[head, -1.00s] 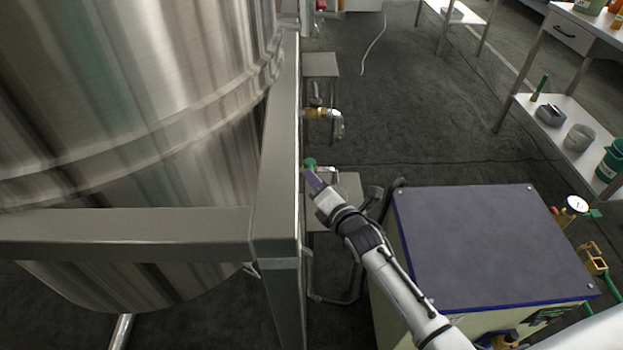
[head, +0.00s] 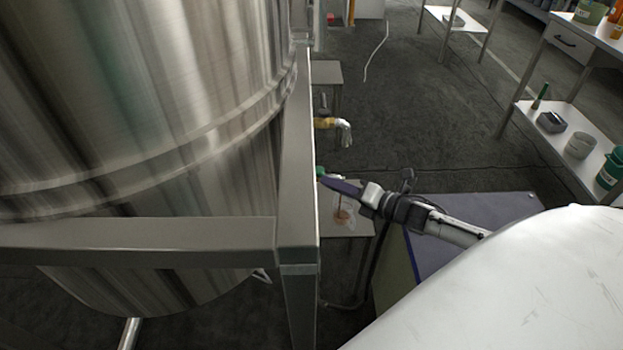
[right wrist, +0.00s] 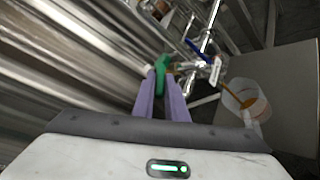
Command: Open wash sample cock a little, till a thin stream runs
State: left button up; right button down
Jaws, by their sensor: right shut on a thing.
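The cock's green handle (right wrist: 164,74) shows in the right wrist view between the purple fingers of my right gripper (right wrist: 162,88), which is shut on it. In the head view the gripper (head: 325,181) reaches the green handle (head: 320,172) beside the tank frame; most of the cock is hidden. A clear beaker (right wrist: 262,108) stands below the outlet, and a thin orange-brown streak (right wrist: 231,93) runs down into it. In the head view the beaker (head: 352,222) shows orange-brown liquid at its bottom. My left gripper is not in view.
The steel tank (head: 130,90) and its frame post (head: 297,160) stand close on the left. A brass cock (head: 325,123) sits farther back. A blue-edged cabinet (head: 480,220) is on the right, partly behind my arm. A shelf table (head: 570,140) stands far right.

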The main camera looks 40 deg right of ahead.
jog(key=shift+d, duration=0.1)
dwell(0.4)
jog(key=c, duration=1.8)
grip_release()
jog(key=shift+o, duration=0.2)
jog(key=p+v, duration=0.1)
jog(key=v, duration=0.9)
jog(key=shift+d, duration=0.15)
jog(key=shift+s, duration=0.15)
